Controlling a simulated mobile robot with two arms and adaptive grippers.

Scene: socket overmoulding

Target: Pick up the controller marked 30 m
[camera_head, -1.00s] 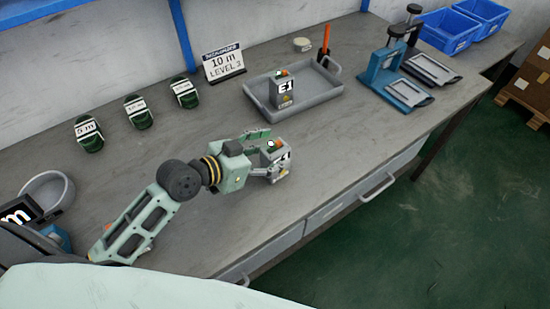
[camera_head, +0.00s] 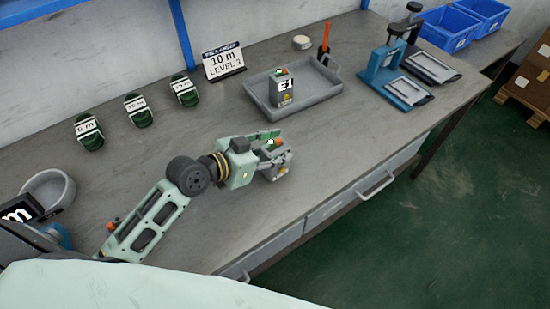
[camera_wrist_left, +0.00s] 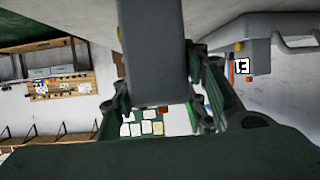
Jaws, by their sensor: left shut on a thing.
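My left gripper (camera_head: 268,153) is shut on a grey box-shaped controller (camera_head: 281,171) with green and orange parts on top, over the middle of the bench. In the left wrist view the controller (camera_wrist_left: 152,50) shows as a plain grey block between the fingers. Its label is not readable, and I cannot tell whether it touches the bench. A second grey controller (camera_head: 283,88), with a white label and green and red top parts, stands upright in the grey tray (camera_head: 314,98). No readable 30 m mark shows. My right gripper is not in view.
Several dark green labelled items (camera_head: 137,111) stand in a row along the back. Blue presses (camera_head: 388,72) stand at the right, a grey bowl (camera_head: 48,193) at the left. The bench front is clear.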

